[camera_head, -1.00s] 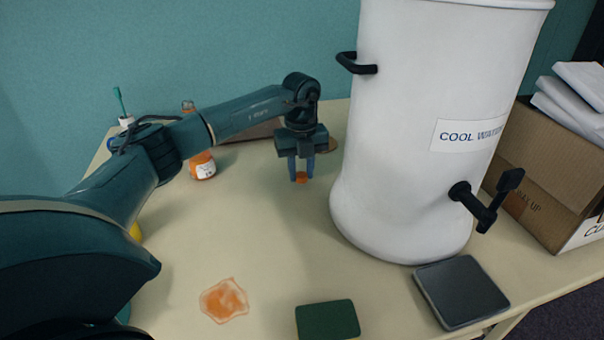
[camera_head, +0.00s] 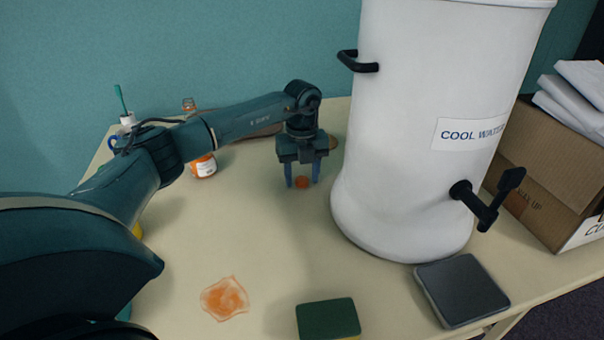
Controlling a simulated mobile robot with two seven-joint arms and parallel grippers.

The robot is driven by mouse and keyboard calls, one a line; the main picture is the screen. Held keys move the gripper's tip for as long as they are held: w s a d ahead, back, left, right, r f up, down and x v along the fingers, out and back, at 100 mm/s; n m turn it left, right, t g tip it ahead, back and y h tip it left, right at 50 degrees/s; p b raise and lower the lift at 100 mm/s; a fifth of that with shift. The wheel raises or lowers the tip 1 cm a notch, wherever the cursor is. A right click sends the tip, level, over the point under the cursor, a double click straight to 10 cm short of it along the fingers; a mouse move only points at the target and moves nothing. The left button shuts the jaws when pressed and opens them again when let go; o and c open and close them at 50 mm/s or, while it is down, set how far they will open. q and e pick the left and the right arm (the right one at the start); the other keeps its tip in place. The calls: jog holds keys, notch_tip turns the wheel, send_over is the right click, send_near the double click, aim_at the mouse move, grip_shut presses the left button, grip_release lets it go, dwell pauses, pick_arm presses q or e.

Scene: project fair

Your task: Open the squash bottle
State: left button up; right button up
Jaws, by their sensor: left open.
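The squash bottle (camera_head: 204,168) stands at the back left of the table, partly hidden behind my left forearm. Its orange lower part with a white label shows below the arm. Its neck (camera_head: 189,104) shows above the arm, and no cap can be made out on it. My right gripper is out of view.
A big white water urn (camera_head: 400,170) with a black tap stands right of my left gripper. A drip tray (camera_head: 462,290), a green sponge (camera_head: 328,319) and an orange spill (camera_head: 225,298) lie in front. A cardboard box (camera_head: 545,170) is at right. The table's middle is clear.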

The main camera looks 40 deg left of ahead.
aim_at(302, 179)
pick_arm(q)
notch_tip(302, 179, up, 12)
jog(key=shift+r+b, duration=0.25)
jog(key=shift+b, duration=0.15)
